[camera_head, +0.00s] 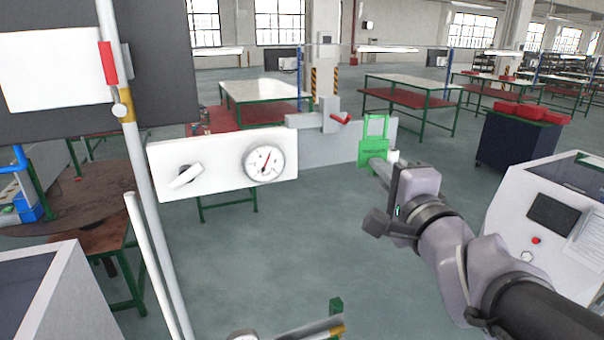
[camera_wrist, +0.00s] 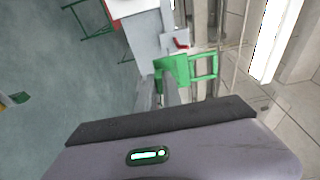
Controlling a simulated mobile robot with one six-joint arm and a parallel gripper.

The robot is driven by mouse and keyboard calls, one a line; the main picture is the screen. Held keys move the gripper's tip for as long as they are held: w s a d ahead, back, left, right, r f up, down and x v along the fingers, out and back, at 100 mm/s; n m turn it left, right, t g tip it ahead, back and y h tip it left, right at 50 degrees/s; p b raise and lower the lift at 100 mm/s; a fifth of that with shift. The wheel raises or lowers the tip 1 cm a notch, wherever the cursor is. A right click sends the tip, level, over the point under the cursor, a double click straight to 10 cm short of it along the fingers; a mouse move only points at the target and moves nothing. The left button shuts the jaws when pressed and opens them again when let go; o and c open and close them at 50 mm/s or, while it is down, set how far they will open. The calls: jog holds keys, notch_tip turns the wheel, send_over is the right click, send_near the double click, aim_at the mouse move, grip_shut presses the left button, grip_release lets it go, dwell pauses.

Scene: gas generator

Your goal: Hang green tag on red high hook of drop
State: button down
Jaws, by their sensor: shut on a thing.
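The green tag (camera_head: 373,146) has a solid lower body and an open rectangular loop on top. It is upright in the head view, in front of the right part of a grey plate. My gripper (camera_head: 378,164) is shut on its lower part. In the wrist view the tag (camera_wrist: 176,70) sits at the fingertips, its loop pointing right. The red hook (camera_head: 341,118) juts from a grey block on the upper edge of the plate, left of the tag's loop and apart from it. It also shows in the wrist view (camera_wrist: 181,44), just beyond the tag.
A white panel with a gauge (camera_head: 264,162) and a knob (camera_head: 185,176) adjoins the grey plate (camera_head: 320,150) on the left. A vertical pole (camera_head: 137,150) stands farther left. A white console (camera_head: 550,225) stands at the right. Open floor lies below the panel.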

jog(key=shift+w+a+f+b, duration=0.2)
jog(key=shift+w+b, duration=0.15)
jog(key=shift+w, duration=0.15)
jog(key=w+a+f+b, duration=0.1)
jog(key=w+a+b, duration=0.1)
jog(key=w, duration=0.4)
jog(key=w+a+f+b, duration=0.1)
jog(key=w+b, duration=0.2)
jog(key=w, duration=0.2)
jog(key=shift+w+a+f, duration=0.25)
jog(key=shift+w+a, duration=0.1)
jog(key=shift+w, duration=0.05)
jog(key=c, duration=1.4)
grip_release()
jog(key=shift+c, duration=0.2)
